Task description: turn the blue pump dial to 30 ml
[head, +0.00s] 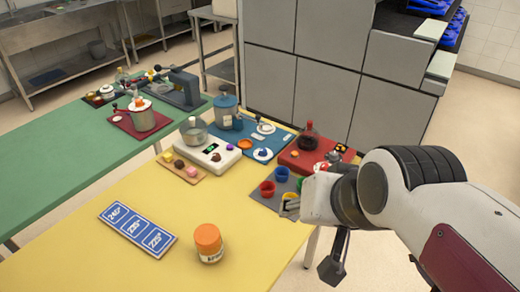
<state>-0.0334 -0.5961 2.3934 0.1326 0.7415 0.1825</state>
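A blue pump (225,111) with a grey-blue round body stands at the back of a blue mat (249,140). A white disc with a blue centre (262,154) lies at the mat's front edge and looks like its dial; its marks and setting are too small to read. Another white round part (265,128) sits behind it. My gripper (290,205) comes in from the right, over the grey mat with the coloured cups, in front and to the right of the blue mat. It is apart from the dial. Its fingers are small and partly hidden, so their opening is unclear.
Red, yellow, blue and green cups (282,173) stand close to my gripper. A red mat with a dark flask (308,136) is behind them. A white scale with a pot (209,150) stands left. An orange-lidded jar (208,243) and a blue number card (138,228) are in front.

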